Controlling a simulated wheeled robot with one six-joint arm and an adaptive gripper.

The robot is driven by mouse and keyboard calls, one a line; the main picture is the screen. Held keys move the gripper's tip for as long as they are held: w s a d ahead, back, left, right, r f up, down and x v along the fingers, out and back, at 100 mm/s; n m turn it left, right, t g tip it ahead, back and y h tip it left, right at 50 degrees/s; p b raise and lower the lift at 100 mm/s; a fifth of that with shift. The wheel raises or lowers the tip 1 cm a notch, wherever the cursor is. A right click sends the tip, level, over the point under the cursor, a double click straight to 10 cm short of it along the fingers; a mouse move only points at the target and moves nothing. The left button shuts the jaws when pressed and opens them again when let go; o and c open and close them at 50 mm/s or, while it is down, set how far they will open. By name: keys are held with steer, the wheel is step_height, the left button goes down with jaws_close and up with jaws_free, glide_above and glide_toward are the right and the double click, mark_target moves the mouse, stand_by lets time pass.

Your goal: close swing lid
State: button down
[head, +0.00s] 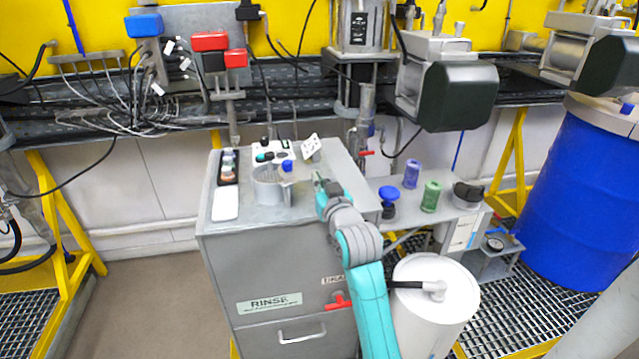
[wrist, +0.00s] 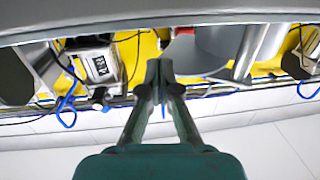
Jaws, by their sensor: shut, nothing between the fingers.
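My gripper (head: 319,181) is over the right part of a grey cabinet's top (head: 245,206). In the wrist view, the fingers of my gripper (wrist: 162,76) are together with nothing between them. A small pale plate (head: 311,146) stands tilted at the back of the cabinet top, beyond my gripper. It may be the swing lid, but I cannot tell for sure. A round grey tub (head: 268,190) and a clear blue-capped bottle (head: 287,184) stand left of my gripper. The wrist view shows a large grey curved surface (wrist: 30,72) at upper left, not clearly identified.
A white drum (head: 430,310) with a black handle stands right of the cabinet. A side shelf holds a green spool (head: 431,196) and a purple spool (head: 411,174). A large blue drum (head: 575,195) stands far right. Cables (head: 135,100) hang behind.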

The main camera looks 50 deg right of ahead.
mark_target(295, 166)
steer(key=shift+x, duration=1.35)
steer(key=shift+w, duration=0.15)
